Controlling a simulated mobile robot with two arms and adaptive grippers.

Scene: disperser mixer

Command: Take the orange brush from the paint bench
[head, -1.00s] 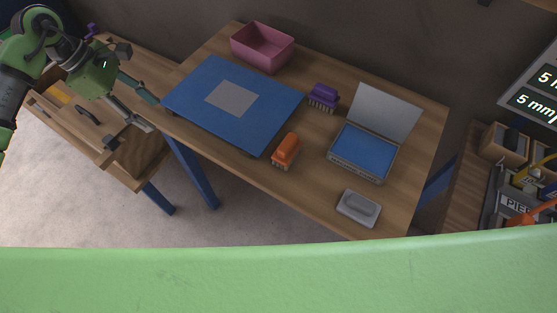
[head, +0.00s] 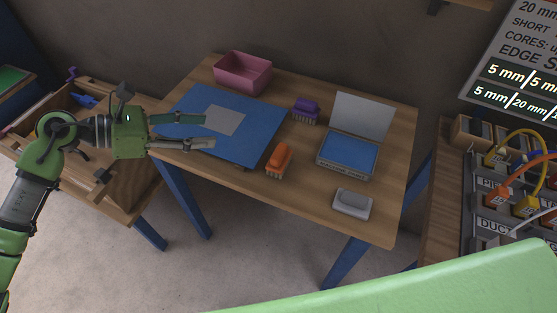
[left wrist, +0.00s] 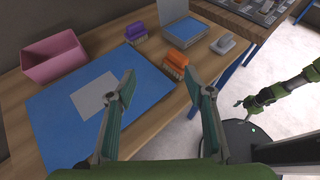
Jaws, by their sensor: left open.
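The orange brush (head: 279,158) lies on the wooden paint bench (head: 300,202), just off the right corner of the blue mat. It also shows in the left wrist view (left wrist: 175,62), beyond my fingertips. My left gripper (head: 211,131) is open and empty, over the left part of the blue mat and pointing right toward the brush, with a clear gap between them. In the left wrist view its two fingers (left wrist: 168,88) stand wide apart.
The blue mat (head: 253,141) bears a grey square. A purple brush (head: 305,109), a pink bin (head: 242,72), an open case with a blue pad (head: 347,154) and a grey block (head: 352,203) are on the bench. A cable panel (head: 515,190) stands at right.

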